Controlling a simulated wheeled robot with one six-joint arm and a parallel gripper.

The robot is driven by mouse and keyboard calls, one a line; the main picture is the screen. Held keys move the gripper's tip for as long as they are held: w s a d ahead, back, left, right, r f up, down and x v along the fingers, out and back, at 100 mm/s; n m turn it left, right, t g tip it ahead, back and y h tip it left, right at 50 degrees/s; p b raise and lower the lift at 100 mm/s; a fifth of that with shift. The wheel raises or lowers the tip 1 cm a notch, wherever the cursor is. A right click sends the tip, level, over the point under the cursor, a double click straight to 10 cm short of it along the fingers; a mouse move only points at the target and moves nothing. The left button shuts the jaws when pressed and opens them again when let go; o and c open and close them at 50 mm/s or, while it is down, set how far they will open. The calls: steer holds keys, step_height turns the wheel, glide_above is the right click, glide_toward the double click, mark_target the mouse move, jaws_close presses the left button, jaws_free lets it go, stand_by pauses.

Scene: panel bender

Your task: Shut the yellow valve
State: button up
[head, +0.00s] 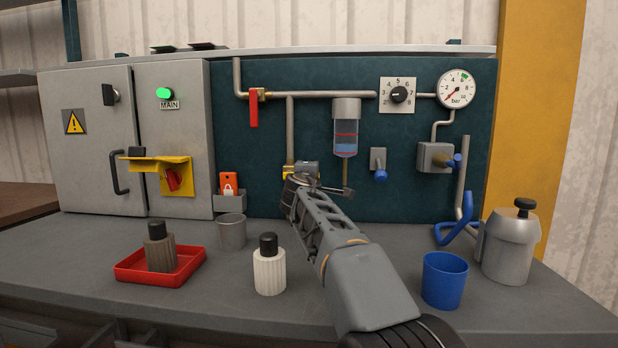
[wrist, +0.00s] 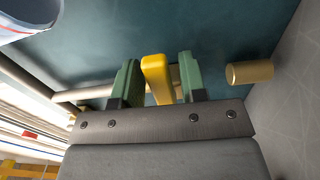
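The yellow valve's handle (wrist: 157,80) shows in the wrist view, between the two green fingers of my gripper (wrist: 156,68). The fingers stand apart on either side of it. The left finger is very close to the handle, and a narrow gap shows at the right finger. In the head view, a small yellow part of the valve (head: 289,170) shows at the lower end of the vertical pipe. My gripper (head: 306,170) is in front of the panel there and hides most of the valve.
A red-handled valve (head: 254,108) is on the pipe above. A filter bowl (head: 346,128) with a brass outlet (wrist: 250,72) hangs close by. A white bottle (head: 269,268), a grey cup (head: 231,232), a red tray (head: 131,268) and a blue cup (head: 444,280) stand on the bench.

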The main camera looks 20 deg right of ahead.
steer(key=shift+o, duration=0.5)
steer(key=shift+s, duration=0.1)
steer(key=b+v, duration=0.1)
steer(key=v, duration=1.2)
steer(key=shift+s+a, duration=0.2)
steer(key=s+a+f+m+g+y+p, duration=0.1)
steer(key=s+a+m+g+y+p, duration=0.1)
steer(key=s+p, duration=0.4)
steer(key=s+a+m+g+y+p, duration=0.3)
steer(key=s+m+g+p, duration=0.3)
steer(key=p, duration=1)
steer(key=s+a+f+m+g+y+p, duration=0.1)
steer(key=s+a+m+g+y+p, duration=0.1)
steer(key=s+p, duration=0.5)
steer(key=shift+s+a+f+m+g+y+p, duration=0.35)
steer(key=shift+m+g+y+p, duration=0.65)
steer(key=shift+p, duration=1.05)
